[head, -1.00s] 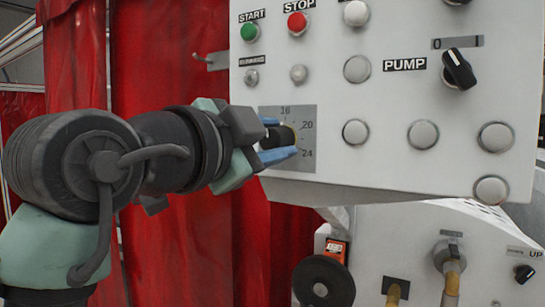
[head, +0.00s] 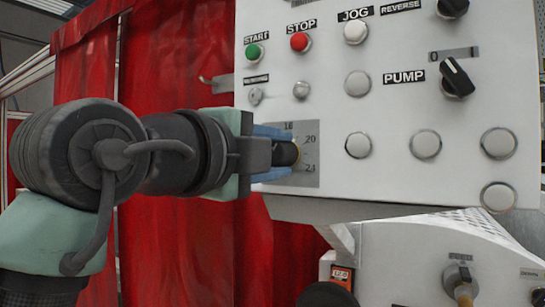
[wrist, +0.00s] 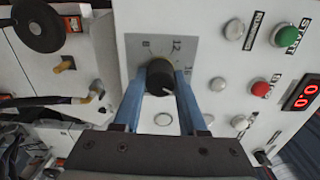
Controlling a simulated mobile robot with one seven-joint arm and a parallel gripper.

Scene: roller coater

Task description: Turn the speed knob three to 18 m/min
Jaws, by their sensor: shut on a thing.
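The speed knob (head: 287,154) is a black round knob on a grey dial plate (head: 309,178) at the panel's lower left. In the head view the dial numbers 16, 20 and 24 show. My gripper (head: 280,153) faces the panel with its blue fingers above and below the knob. In the wrist view the knob (wrist: 160,79) sits between the fingertips, and my gripper (wrist: 167,88) is shut on it. A white mark on the knob points to the lower right there. The numbers 8, 12 and part of 16 show around it; the fingers hide the rest, so I cannot read the exact setting.
The white panel (head: 395,100) also carries a green START button (head: 254,51), a red STOP button (head: 299,41), a PUMP switch (head: 457,78) and several pale buttons. A red display (wrist: 301,94) reads 0.0 in the wrist view. A red curtain (head: 175,235) hangs behind my arm.

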